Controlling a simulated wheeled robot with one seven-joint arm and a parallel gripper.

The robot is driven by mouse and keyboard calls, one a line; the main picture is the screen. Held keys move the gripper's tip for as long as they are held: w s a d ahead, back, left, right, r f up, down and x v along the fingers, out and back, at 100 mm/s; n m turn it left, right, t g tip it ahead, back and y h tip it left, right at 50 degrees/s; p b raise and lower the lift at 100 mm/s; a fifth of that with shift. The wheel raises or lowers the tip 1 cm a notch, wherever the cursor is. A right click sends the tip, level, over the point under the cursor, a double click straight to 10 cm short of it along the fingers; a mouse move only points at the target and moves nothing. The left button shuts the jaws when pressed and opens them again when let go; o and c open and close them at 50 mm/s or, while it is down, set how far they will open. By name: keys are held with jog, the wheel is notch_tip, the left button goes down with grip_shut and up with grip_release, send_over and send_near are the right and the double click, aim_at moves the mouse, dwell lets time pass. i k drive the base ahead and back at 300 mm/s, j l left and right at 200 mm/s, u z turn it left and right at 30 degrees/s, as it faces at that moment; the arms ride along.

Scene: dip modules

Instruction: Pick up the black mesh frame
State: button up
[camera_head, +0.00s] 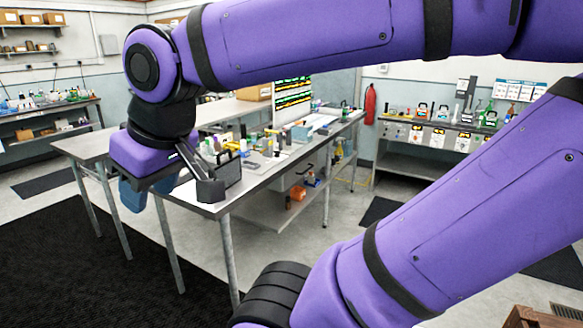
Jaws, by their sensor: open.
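The black mesh frame (230,166) stands upright near the front corner of the long steel table, close to the table's edge. Its left side is partly hidden by my gripper. My gripper (176,187) hangs at the table's near left corner, just left of the frame. One dark finger shows in front of the frame's lower left; I cannot tell whether it touches it. The gripper is open, with nothing seen between its fingers.
Many small bottles and parts crowd the steel table (262,176) behind the frame. A lower shelf holds an orange item (298,192). A back bench (420,161) carries several devices. A red extinguisher (370,104) hangs on the wall. A dark mat (70,265) covers open floor at left.

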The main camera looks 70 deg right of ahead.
aim_at(228, 170)
jog(key=z, duration=1.4)
jog(key=i+l+u, duration=0.8)
jog(key=l, duration=0.25)
jog(key=i+l+u, duration=0.25)
jog(key=l, duration=0.2)
jog(key=k, duration=0.05)
